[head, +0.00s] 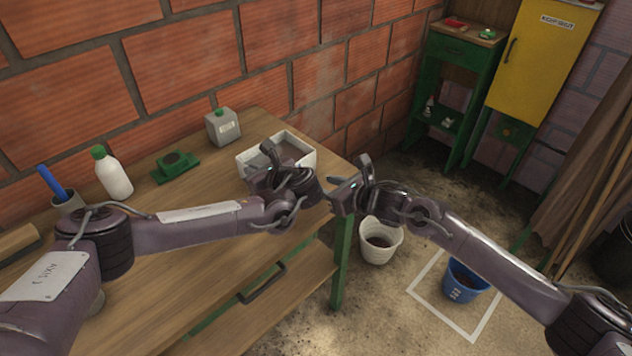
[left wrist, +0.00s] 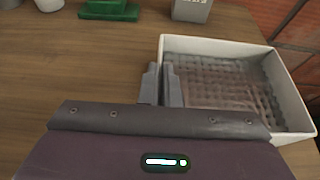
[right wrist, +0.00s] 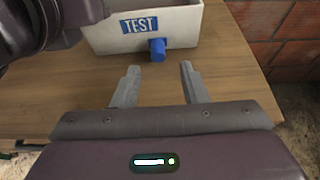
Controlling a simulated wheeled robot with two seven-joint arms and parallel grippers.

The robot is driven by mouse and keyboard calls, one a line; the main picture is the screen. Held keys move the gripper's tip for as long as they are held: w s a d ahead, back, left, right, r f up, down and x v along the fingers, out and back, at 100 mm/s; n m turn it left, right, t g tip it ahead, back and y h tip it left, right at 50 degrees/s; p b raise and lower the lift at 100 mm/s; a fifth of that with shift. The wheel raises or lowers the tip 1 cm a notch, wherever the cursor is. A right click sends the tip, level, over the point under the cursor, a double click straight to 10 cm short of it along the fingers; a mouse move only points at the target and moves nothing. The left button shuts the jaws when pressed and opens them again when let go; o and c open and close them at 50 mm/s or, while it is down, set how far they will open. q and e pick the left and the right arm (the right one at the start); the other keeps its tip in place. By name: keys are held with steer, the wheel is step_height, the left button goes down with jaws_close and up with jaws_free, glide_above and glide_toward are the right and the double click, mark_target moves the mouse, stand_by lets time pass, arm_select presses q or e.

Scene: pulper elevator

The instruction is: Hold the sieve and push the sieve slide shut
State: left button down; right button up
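The sieve, a white open box with a grey mesh floor (left wrist: 215,85), stands on the wooden table near its right end; its white wall shows in the head view (head: 306,160). My left gripper (head: 260,163) is at its near-left wall. In the left wrist view its fingers (left wrist: 161,85) are close together, one on each side of that wall. In the right wrist view a blue knob (right wrist: 157,50), seemingly the slide's handle, sticks out of the wall beside a blue TEST label (right wrist: 139,26). My right gripper (head: 350,180) is open and empty, apart from the knob, its fingers (right wrist: 160,85) roughly astride the knob's line.
On the table (head: 215,185) stand a grey container (head: 222,127), a green block (head: 176,166) and a white bottle (head: 113,176). A brick wall is behind. A white bucket (head: 381,240) and a blue bucket (head: 466,281) stand on the floor. The space between right gripper and knob looks clear.

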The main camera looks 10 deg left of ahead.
steer(key=shift+x, duration=2.25)
steer(key=shift+c, duration=0.5)
jaws_close()
